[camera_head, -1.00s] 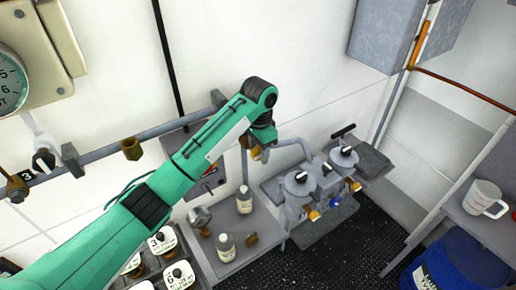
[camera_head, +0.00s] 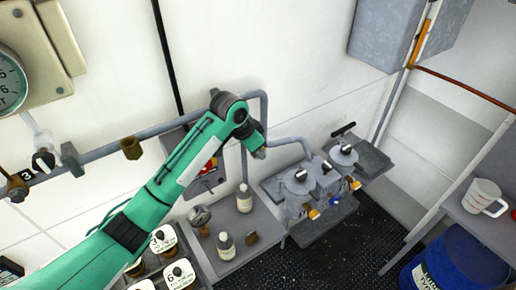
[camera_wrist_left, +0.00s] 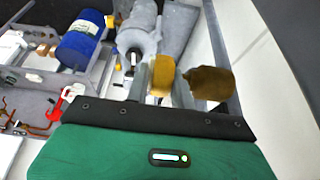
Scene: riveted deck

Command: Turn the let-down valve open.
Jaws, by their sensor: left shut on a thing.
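My left gripper (camera_head: 259,154) is at the lower end of the grey downpipe (camera_head: 265,115), left of the canister unit. In the left wrist view its fingers (camera_wrist_left: 163,88) are closed on an ochre piece (camera_wrist_left: 162,72), which looks like the let-down valve's handle. A brown, brass-like piece (camera_wrist_left: 210,84) sits just outside the right finger and looks like part of the same valve. In the head view the wrist hides most of the valve, so I cannot read how far its handle is turned. My right gripper is not in view.
A canister unit (camera_head: 299,181) with black knobs stands right of the gripper. A blue drum (camera_head: 459,262) and a mug (camera_head: 484,196) are at the right. Dark open floor (camera_head: 330,262) lies between.

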